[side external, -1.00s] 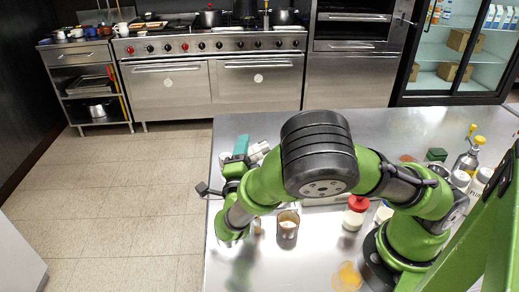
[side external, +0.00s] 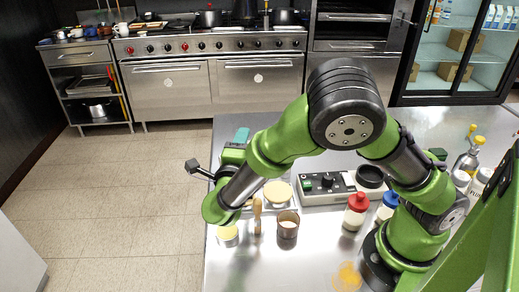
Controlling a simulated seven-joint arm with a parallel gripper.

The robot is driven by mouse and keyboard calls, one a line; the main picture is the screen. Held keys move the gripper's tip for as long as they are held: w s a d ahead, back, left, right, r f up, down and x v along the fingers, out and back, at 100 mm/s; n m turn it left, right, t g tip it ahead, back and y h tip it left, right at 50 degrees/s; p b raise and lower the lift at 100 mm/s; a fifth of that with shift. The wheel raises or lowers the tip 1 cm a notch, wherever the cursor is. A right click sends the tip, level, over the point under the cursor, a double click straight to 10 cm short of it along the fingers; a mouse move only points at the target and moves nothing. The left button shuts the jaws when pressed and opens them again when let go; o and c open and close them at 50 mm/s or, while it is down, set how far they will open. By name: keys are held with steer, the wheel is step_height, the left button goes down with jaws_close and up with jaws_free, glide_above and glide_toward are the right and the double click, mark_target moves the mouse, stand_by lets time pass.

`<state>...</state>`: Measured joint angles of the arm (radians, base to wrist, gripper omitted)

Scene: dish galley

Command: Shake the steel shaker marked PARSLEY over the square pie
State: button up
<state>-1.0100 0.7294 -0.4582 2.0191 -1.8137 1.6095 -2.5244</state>
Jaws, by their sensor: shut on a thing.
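My gripper (side external: 233,153) is at the left end of the counter, at the end of my bent arm. Its body shows in part; its fingertips and what they hold are hidden by my wrist and hand. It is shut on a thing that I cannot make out. I see no PARSLEY marking. A pale, round-looking food (side external: 278,193) sits on a light support to the right of my forearm. A pale yellow-topped item (side external: 228,235) shows just below my wrist. I cannot tell whether either is the square pie.
A control box (side external: 328,185), a red-capped bottle (side external: 356,212) and a blue-capped bottle (side external: 388,206) stand to the right. A teal item (side external: 241,135) lies beyond my gripper.

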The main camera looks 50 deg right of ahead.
steer(key=m, duration=0.1)
steer(key=m+y, duration=0.1)
steer(key=m, duration=0.1)
steer(key=a+m+y, duration=0.1)
steer(key=m, duration=0.1)
steer(key=shift+w, duration=0.35)
steer(key=shift+r+m+y, duration=0.1)
steer(key=shift+m+y, duration=0.5)
steer(key=m+y, duration=0.1)
steer(key=m, duration=0.1)
steer(key=r+m+y, duration=0.1)
steer(key=m, duration=0.1)
steer(key=shift+r+t, duration=0.1)
steer(key=shift+t, duration=0.2)
steer(key=m+y, duration=0.1)
steer(key=r+m+t+y, duration=0.1)
steer(key=m, duration=0.1)
steer(key=shift+w+a, duration=0.1)
steer(key=shift+a, duration=0.05)
steer(key=shift+f, duration=0.1)
